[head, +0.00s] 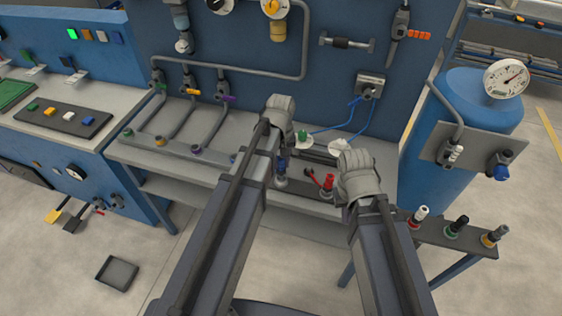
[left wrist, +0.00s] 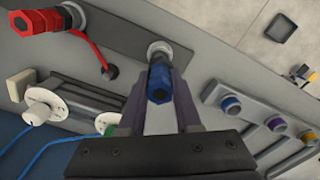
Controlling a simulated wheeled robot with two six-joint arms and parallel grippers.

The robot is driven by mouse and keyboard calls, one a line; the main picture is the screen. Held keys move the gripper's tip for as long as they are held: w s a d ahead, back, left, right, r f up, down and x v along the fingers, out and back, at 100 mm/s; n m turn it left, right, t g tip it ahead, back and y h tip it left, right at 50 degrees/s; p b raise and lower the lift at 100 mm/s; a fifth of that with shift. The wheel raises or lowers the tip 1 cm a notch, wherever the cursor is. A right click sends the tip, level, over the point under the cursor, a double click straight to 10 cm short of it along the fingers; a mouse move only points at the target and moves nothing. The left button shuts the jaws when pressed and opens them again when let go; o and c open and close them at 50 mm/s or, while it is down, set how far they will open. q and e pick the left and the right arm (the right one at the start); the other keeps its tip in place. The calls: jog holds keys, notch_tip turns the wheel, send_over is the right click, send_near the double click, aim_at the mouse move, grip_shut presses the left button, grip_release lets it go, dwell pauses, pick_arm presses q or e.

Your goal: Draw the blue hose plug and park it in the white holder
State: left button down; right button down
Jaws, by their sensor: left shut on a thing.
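The blue hose plug (left wrist: 159,82) sits between the two fingers of my left gripper (left wrist: 160,100), which is shut on it. In the head view the plug (head: 282,168) shows below my left gripper (head: 281,148), in line with a grey socket (head: 281,184) on the bench's front strip. I cannot tell whether the plug is still seated. My right gripper (head: 350,180) is beside a red plug (head: 328,182); its fingers are hidden. A white round fitting (head: 340,146) stands behind it, but I cannot tell whether it is the white holder.
A rail at the right carries several ringed plugs, one red and white (head: 419,215). A blue tank (head: 445,120) with a gauge stands behind it. Pipes with coloured ends (head: 195,148) lie left on the bench. Blue cables (head: 335,127) run behind my grippers.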

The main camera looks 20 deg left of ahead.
aim_at(281, 168)
pick_arm(q)
jog(key=shift+f+b, duration=1.65)
jog(key=shift+b, duration=0.05)
dwell(0.7)
jog(key=c, duration=0.5)
grip_release()
jog(key=shift+r, duration=0.2)
notch_tip(281, 168, up, 8)
jog(key=p, duration=0.8)
jog(key=shift+f, duration=0.2)
jog(key=shift+f, duration=0.1)
jog(key=s+d+m, duration=0.3)
jog(key=s, duration=0.1)
jog(key=s+d+m, duration=0.3)
jog(key=s+d, duration=0.1)
jog(key=s, duration=0.1)
jog(key=s+d+m+y, duration=0.1)
jog(key=s+d+m, duration=0.2)
jog(key=s, duration=0.2)
jog(key=shift+s+d, duration=0.25)
